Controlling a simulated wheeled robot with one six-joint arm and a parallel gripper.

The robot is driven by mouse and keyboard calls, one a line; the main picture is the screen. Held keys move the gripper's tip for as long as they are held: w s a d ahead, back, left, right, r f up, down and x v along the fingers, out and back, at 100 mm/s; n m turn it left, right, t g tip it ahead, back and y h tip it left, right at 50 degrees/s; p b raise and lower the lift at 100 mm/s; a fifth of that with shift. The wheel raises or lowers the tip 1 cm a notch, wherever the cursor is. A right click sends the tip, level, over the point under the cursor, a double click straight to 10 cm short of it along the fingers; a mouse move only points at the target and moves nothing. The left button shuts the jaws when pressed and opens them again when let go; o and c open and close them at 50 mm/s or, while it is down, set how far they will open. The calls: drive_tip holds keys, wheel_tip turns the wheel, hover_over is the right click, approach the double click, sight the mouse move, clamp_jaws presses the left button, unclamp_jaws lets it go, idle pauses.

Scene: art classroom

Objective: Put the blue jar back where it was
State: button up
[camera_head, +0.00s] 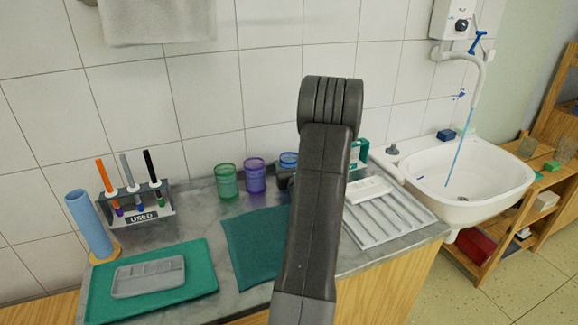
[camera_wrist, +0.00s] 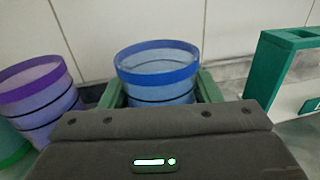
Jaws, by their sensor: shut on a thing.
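The blue jar (camera_wrist: 158,68) is a translucent cup with a darker blue rim, upright between the two green fingers of my gripper (camera_wrist: 159,88). My gripper is shut on it. In the head view the jar (camera_head: 289,158) shows only in part, at the back of the counter beside my dark arm. Its base is hidden, so I cannot tell whether it touches the counter. A purple jar (camera_head: 255,176) stands just left of it, and a green jar (camera_head: 226,181) stands farther left. The purple jar also shows in the wrist view (camera_wrist: 38,98).
A green stand (camera_head: 359,152) is right of the blue jar, partly behind my arm. A white ribbed tray (camera_head: 388,222) lies on the counter's right, near the sink (camera_head: 462,185). A dark green cloth (camera_head: 254,244) lies in front. A marker rack (camera_head: 143,205) stands left. The tiled wall is close behind.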

drive_tip(key=o, duration=1.1)
drive_tip(key=shift+c, duration=0.2)
drive_tip(key=shift+r+p, duration=0.2)
drive_tip(key=shift+p, duration=0.1)
drive_tip(key=b+v, duration=0.1)
drive_tip(key=v, duration=1.1)
drive_tip(key=shift+b, duration=0.3)
